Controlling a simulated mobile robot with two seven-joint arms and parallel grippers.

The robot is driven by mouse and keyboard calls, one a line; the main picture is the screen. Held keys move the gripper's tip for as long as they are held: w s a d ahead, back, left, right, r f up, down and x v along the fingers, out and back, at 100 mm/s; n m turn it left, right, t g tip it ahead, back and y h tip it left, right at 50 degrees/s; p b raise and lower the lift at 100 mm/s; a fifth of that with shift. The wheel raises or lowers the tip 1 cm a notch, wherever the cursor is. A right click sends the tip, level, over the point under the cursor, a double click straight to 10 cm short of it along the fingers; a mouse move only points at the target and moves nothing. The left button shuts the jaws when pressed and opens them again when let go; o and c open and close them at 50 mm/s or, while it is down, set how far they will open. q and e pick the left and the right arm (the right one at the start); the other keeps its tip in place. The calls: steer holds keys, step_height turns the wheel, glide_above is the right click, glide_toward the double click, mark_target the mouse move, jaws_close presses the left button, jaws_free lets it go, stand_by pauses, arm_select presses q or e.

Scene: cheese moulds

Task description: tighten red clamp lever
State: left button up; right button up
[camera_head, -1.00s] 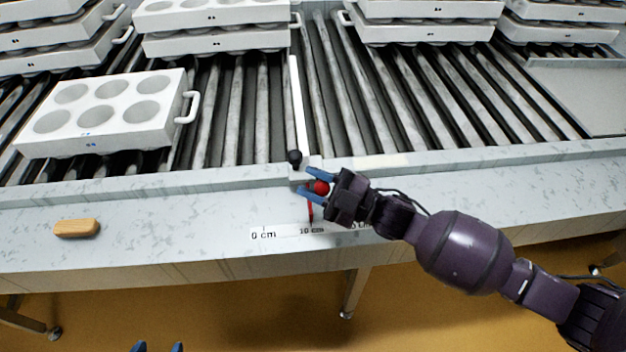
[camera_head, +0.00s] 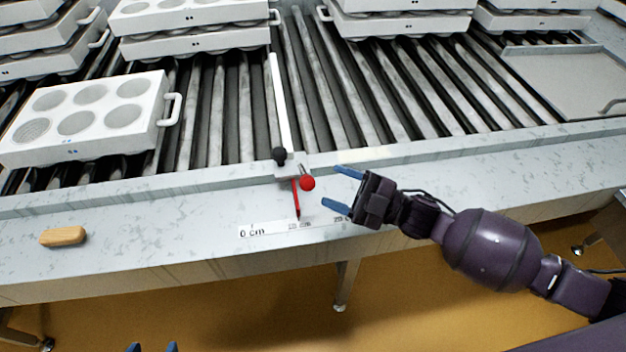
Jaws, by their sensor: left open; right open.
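The red clamp lever with its round red knob (camera_head: 307,183) sits at the front rail of the conveyor, beside a small light clamp block (camera_head: 291,168). A thin red pointer (camera_head: 296,200) hangs down from the block toward the scale (camera_head: 270,229). My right gripper (camera_head: 342,188) is open and empty, just right of the red knob and apart from it, with its blue fingers pointing left. My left gripper (camera_head: 152,347) shows only as two blue fingertips at the bottom edge. They are apart, with nothing seen between them.
A white guide bar (camera_head: 280,100) with a black knob (camera_head: 279,154) runs back over the rollers. A white mould (camera_head: 100,145) lies on the rollers at the left, and more moulds are stacked behind. A wooden block (camera_head: 63,236) lies on the front ledge at the left.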

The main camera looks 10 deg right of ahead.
steer(key=shift+s+d, duration=0.35)
steer(key=shift+d, duration=0.5)
steer(key=shift+s+d, duration=0.4)
steer(key=shift+d, duration=0.4)
steer(key=shift+s+d, duration=0.35)
steer(key=shift+d, duration=0.5)
steer(key=shift+c, duration=0.5)
